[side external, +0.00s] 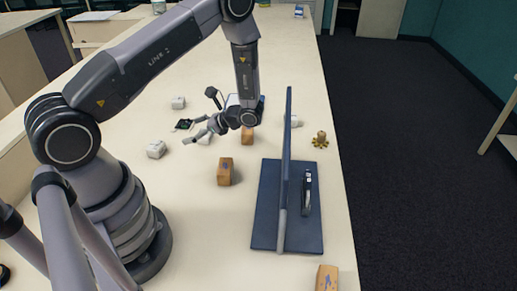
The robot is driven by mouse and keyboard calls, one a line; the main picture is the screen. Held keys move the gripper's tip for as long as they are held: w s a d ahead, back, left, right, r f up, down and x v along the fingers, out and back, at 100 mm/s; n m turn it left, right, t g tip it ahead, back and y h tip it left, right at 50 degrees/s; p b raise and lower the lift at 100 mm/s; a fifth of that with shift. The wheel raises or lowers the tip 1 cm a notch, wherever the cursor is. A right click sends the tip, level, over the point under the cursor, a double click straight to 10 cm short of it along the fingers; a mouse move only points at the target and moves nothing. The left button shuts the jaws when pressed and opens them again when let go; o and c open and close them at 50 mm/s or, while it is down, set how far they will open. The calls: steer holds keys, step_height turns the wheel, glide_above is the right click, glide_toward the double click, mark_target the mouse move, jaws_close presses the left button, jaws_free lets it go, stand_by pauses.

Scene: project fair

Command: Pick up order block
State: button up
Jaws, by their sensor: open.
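Wooden blocks with dark marks stand on the pale table. One wooden block (225,172) stands in the middle, another (247,135) is just behind it, partly hidden by my wrist, and a third (327,278) is at the front edge of the picture. The marks are too small to read, so I cannot tell which one is the order block. My gripper (191,133) is open, low over the table and pointing left. It is left of the wooden blocks and close to a white block (204,137), with no clear sign of contact.
A dark upright panel on a blue base (264,235) stands right of the blocks. White blocks lie at the left (156,149), farther back (178,102) and behind the panel (296,121). A small brown-yellow object (320,140) sits near the right table edge. The far table is mostly clear.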

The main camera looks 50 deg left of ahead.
mark_target(160, 146)
steer(key=f, duration=0.2)
steer(key=s+f+m, duration=0.1)
steer(key=shift+a+y, duration=0.3)
steer(key=shift+a, duration=0.05)
steer(key=x, duration=1.3)
steer(key=shift+s+a+f, duration=0.15)
steer(key=shift+s+a, duration=0.1)
steer(key=c, duration=1.3)
steer(key=shift+o, duration=0.2)
